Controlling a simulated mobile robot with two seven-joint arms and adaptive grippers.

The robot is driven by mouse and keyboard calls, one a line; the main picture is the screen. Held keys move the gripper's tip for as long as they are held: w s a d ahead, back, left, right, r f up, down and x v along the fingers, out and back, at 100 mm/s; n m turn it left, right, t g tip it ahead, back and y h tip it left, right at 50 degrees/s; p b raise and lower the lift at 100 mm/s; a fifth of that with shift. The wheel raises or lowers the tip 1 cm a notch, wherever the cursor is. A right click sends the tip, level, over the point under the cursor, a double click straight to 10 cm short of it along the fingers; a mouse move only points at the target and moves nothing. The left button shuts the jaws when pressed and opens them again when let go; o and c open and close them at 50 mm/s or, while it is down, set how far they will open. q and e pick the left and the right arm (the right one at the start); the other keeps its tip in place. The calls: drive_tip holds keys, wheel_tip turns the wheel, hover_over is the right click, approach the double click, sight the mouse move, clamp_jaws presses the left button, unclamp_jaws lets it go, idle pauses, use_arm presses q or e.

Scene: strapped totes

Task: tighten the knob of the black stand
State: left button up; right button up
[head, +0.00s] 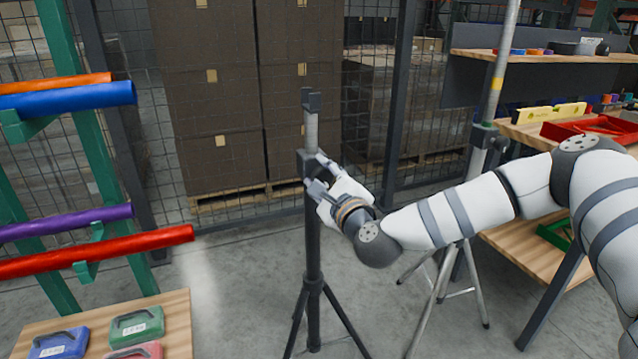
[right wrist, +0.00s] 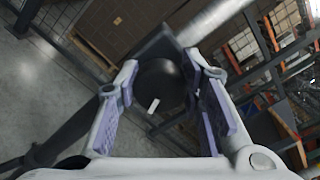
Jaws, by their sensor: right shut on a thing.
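The black stand (head: 313,240) is upright on its tripod legs in the middle of the head view. A grey inner pole with a dark top block (head: 311,101) rises from its dark collar (head: 304,162). My right gripper (head: 317,175) reaches the collar from the right and is shut on the knob. In the right wrist view the knob (right wrist: 158,82) is round and black with a short white mark, between the two purple-padded fingers. In the head view the fingers hide the knob. My left gripper is in neither view.
A silver stand (head: 478,160) with splayed legs is right of the black stand, behind my right arm. A wooden workbench (head: 520,250) holds a red tray (head: 590,131). Left is a green rack (head: 75,150) with coloured tubes. Behind are a mesh fence and stacked boxes (head: 215,100).

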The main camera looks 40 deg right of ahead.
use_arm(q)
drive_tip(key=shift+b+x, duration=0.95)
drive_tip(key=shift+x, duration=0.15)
use_arm(e)
drive_tip(key=shift+m, duration=1.6)
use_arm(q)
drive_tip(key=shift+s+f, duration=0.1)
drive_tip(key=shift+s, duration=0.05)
use_arm(e)
drive_tip(key=o, duration=1.2)
drive_tip(key=v, duration=1.2)
drive_tip(key=shift+s, duration=0.1)
